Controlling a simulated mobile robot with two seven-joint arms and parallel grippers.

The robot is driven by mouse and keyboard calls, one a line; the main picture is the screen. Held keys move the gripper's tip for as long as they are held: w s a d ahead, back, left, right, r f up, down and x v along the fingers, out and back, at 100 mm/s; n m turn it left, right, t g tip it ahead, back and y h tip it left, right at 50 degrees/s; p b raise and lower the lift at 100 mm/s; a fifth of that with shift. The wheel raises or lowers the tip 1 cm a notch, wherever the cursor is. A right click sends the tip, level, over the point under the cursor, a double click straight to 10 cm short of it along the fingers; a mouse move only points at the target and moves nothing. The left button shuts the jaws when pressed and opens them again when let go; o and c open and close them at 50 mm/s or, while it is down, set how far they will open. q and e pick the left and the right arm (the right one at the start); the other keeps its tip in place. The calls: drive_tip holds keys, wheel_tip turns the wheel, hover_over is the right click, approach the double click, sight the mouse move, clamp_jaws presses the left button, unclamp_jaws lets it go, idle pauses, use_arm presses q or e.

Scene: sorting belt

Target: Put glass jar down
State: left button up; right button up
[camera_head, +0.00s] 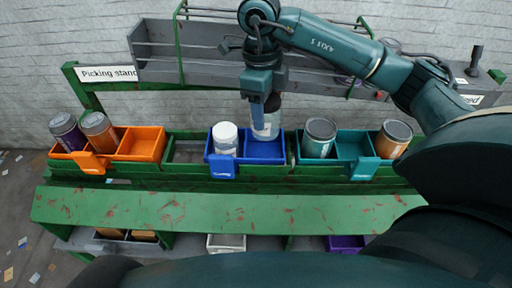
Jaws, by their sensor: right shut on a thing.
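A glass jar (265,126) with a pale label is held upright by my right gripper (263,103). The gripper comes down from above and is shut on the jar's top. The jar is over the right compartment of the blue bin (221,172), and its lower end appears within that compartment; I cannot tell whether it touches the bottom. A white-lidded jar (225,138) stands in the left compartment of the same bin. My left gripper is not in view.
An orange bin (143,145) at left holds a purple can (67,132) and a brown-lidded can (99,131). A teal bin (354,146) at right holds a teal can (319,138) and an orange can (393,138). A green shelf (230,212) lies in front, bare.

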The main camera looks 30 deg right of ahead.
drive_tip(key=shift+w+d+m, duration=0.25)
drive_tip(key=shift+w+m, duration=0.3)
drive_tip(key=shift+m, duration=0.55)
hover_over(263, 155)
wheel_tip(263, 155, down, 5)
drive_tip(key=shift+f, duration=0.2)
drive_tip(key=shift+w+f, duration=0.1)
drive_tip(key=shift+f, duration=2.3)
drive_tip(key=o, duration=0.8)
drive_tip(key=shift+c, duration=0.2)
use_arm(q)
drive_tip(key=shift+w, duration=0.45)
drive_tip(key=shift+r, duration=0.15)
